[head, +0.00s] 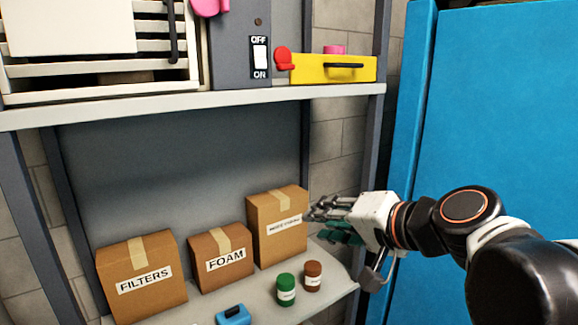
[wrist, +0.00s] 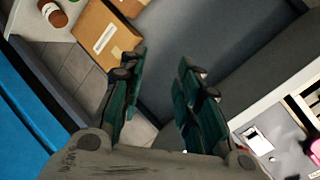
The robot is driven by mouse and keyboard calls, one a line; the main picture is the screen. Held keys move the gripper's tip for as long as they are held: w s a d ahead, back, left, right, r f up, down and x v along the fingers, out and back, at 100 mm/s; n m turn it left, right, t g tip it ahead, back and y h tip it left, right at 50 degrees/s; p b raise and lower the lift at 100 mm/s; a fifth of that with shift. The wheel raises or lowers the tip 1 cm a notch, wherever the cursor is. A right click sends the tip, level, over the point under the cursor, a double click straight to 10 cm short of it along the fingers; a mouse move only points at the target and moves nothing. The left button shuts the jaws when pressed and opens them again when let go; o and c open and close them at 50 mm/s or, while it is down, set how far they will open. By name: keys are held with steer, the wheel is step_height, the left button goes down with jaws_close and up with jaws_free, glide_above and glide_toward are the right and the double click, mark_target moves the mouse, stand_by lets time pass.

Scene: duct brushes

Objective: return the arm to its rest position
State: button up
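My arm reaches in from the right of the head view, in front of the blue cabinet. My gripper (head: 318,211) is beside the right end of the lower shelf, close to the rightmost cardboard box (head: 279,228). I cannot tell whether it touches that box. In the wrist view my gripper (wrist: 166,75) has its two green finger pads well apart, with nothing between them. The box also shows in the wrist view (wrist: 103,38), beyond the left finger.
The lower shelf (head: 345,284) holds the FILTERS box (head: 143,279), FOAM box (head: 221,259), green jar (head: 286,290), brown jar (head: 312,276) and a blue item (head: 233,315). The upper shelf (head: 190,104) carries a yellow box (head: 333,69). The blue cabinet (head: 500,120) stands close on the right.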

steer(key=s+d+f+n+g+h+b, duration=0.1)
steer(key=s+d+f+b, duration=0.3)
steer(key=f, duration=0.7)
steer(key=s+d+f+n+g+h+b, duration=0.1)
steer(key=s+d+f+h+b, duration=0.3)
steer(key=f, duration=0.8)
steer(key=s+d+f+n+g+h+b, duration=0.1)
steer(key=s+d+f+n+h+b, duration=0.1)
steer(key=f+b, duration=0.6)
steer(key=s+d+f+n, duration=0.1)
steer(key=s+d+f, duration=0.1)
steer(key=d+f, duration=0.1)
steer(key=shift+s+f+g+h, duration=0.3)
steer(key=shift+f+g+h, duration=0.1)
steer(key=shift+f, duration=0.3)
